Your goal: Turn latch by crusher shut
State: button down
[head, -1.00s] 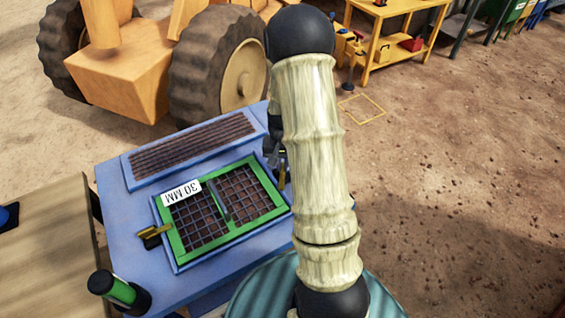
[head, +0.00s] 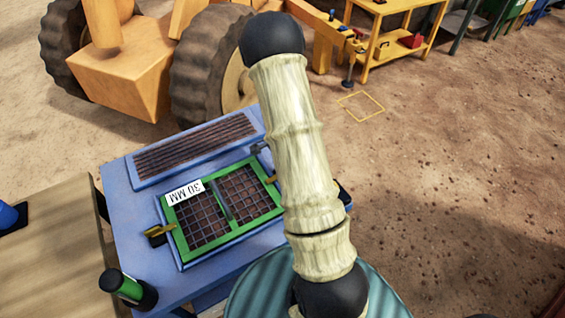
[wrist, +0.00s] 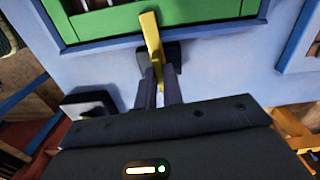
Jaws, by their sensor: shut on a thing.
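The crusher's blue top (head: 140,262) holds a green-framed screen (head: 186,248) with a "30 MM" label. A yellow latch (head: 270,180) sits at the frame's right edge in the head view, partly behind my arm. In the wrist view this latch (wrist: 152,35) stands on a dark block, and its far end reaches over the green frame's edge. My gripper (wrist: 159,85) is shut on the latch's near part, one dark finger on each side. In the head view my arm hides most of the gripper. Another yellow latch (head: 160,231) is at the frame's left edge.
A black and green cylinder (head: 127,288) stands at the crusher's near left corner. A wooden table (head: 50,240) is at the left. A large-wheeled yellow machine (head: 205,70) stands behind, and a yellow workbench (head: 385,50) is farther back. Open dirt ground lies right.

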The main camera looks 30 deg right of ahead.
jog(key=shift+w+r+m, duration=0.1)
jog(key=shift+m, duration=0.5)
jog(key=c, duration=1.5)
grip_release()
notch_tip(320, 180, up, 17)
jog(key=shift+r+p, duration=0.15)
jog(key=shift+p, duration=0.4)
